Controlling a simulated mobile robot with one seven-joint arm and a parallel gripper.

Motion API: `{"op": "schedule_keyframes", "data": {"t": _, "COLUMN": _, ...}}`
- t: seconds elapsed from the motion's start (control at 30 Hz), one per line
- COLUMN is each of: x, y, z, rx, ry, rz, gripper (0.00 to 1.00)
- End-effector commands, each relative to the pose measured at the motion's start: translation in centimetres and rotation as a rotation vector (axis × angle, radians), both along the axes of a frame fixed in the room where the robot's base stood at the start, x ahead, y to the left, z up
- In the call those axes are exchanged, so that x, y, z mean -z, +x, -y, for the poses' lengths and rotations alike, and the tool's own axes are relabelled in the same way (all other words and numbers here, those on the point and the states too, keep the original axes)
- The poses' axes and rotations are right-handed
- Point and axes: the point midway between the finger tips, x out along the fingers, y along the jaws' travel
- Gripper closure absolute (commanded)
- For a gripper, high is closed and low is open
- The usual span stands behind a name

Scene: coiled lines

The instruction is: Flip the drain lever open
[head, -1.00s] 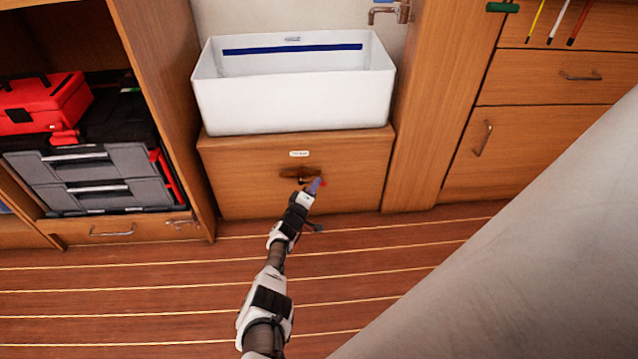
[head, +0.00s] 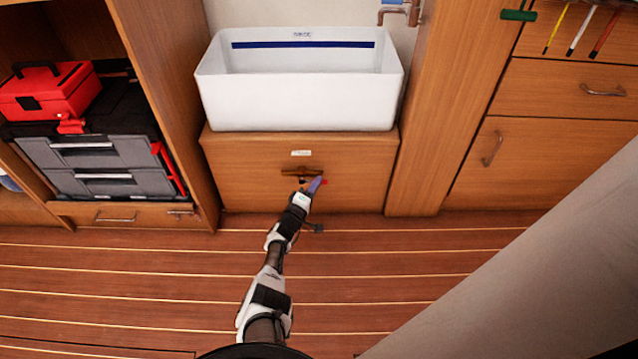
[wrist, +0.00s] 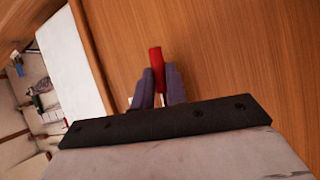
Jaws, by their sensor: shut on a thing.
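The drain lever has a red handle (wrist: 156,62) that stands out between my fingers in the wrist view. In the head view only a small red tip of the lever (head: 324,182) shows, at the front of the wooden cabinet below the sink. My gripper (wrist: 157,84) is shut on the red handle, with one purple-grey finger on each side of it. In the head view my gripper (head: 314,185) is against the cabinet front, just right of a dark brown fitting (head: 301,173). The rest of the lever is hidden by my fingers and wrist.
A white sink (head: 300,104) sits on the wooden cabinet (head: 355,165). A shelf with a red toolbox (head: 45,95) and grey cases stands at left. Drawers (head: 570,95) are at right. The striped floor (head: 120,285) in front is clear.

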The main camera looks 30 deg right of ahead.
Motion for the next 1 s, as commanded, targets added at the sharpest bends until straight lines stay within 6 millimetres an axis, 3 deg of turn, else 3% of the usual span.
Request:
{"op": "schedule_keyframes", "data": {"t": 0.23, "x": 0.0, "y": 0.0, "z": 0.0, "rx": 0.0, "ry": 0.0, "rz": 0.0, "gripper": 1.0}}
{"op": "schedule_keyframes", "data": {"t": 0.27, "x": 0.0, "y": 0.0, "z": 0.0, "rx": 0.0, "ry": 0.0, "rz": 0.0, "gripper": 0.85}}
{"op": "schedule_keyframes", "data": {"t": 0.43, "x": 0.0, "y": 0.0, "z": 0.0, "rx": 0.0, "ry": 0.0, "rz": 0.0, "gripper": 0.64}}
{"op": "schedule_keyframes", "data": {"t": 0.77, "x": -0.1, "y": -0.1, "z": -0.2, "rx": 0.0, "ry": 0.0, "rz": 0.0, "gripper": 0.64}}
{"op": "schedule_keyframes", "data": {"t": 1.0, "x": -0.1, "y": -1.8, "z": -3.5, "rx": -0.003, "ry": 0.002, "rz": -0.004, "gripper": 0.64}}
